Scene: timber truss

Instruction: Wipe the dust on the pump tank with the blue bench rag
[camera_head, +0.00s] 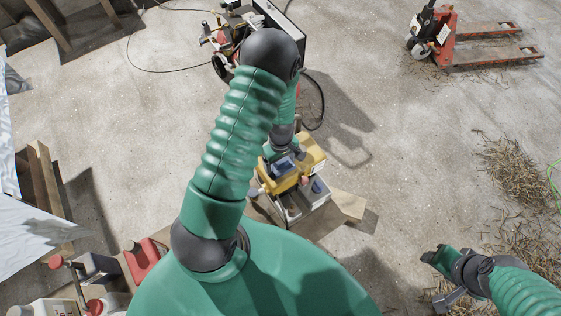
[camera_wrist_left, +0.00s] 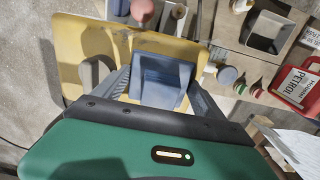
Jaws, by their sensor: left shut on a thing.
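The yellow pump tank (camera_head: 305,152) stands below my left arm in the head view. It fills the upper left of the left wrist view (camera_wrist_left: 80,50). My left gripper (camera_head: 283,160) is over the tank, shut on the blue bench rag (camera_wrist_left: 165,80), which shows as a folded blue-grey block between the fingers. The rag is over the tank's yellow top; whether it touches the surface I cannot tell.
A grey open box (camera_head: 297,205) sits beside the tank on a timber (camera_head: 349,205). A red petrol can (camera_wrist_left: 294,88) and small lidded containers stand nearby. A red pallet truck (camera_head: 447,40) is far right. Straw (camera_head: 515,170) lies on the floor; the concrete between is clear.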

